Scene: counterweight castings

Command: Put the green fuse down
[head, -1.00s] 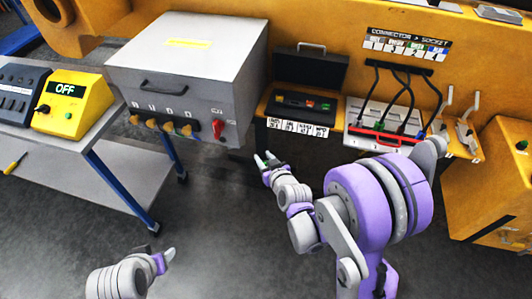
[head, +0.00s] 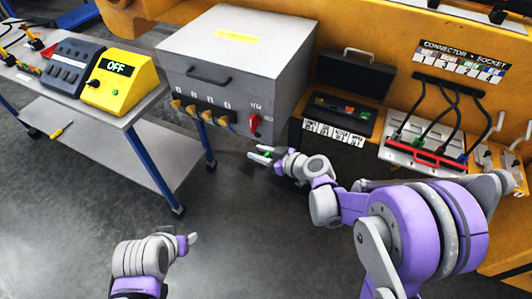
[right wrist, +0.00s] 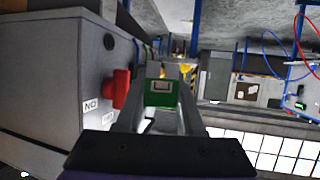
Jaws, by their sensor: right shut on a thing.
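My right gripper (head: 262,154) is shut on the green fuse (head: 267,154), in mid-air below and in front of the grey cabinet's right corner. In the right wrist view the green fuse (right wrist: 160,93) sits between the two fingers, with a pale window on its face. A black open case (head: 340,113) on the yellow bench holds small coloured pieces, including orange and green ones; a label strip (head: 333,132) runs along its front. My left gripper (head: 188,241) is low at the lower left, away from everything; its finger opening is not clear.
The grey cabinet (head: 230,60) has a red switch (head: 254,122), which also shows close left of the gripper in the right wrist view (right wrist: 121,95). A connector panel (head: 425,155) with black cables stands right of the case. A yellow OFF box (head: 118,82) is on the left table.

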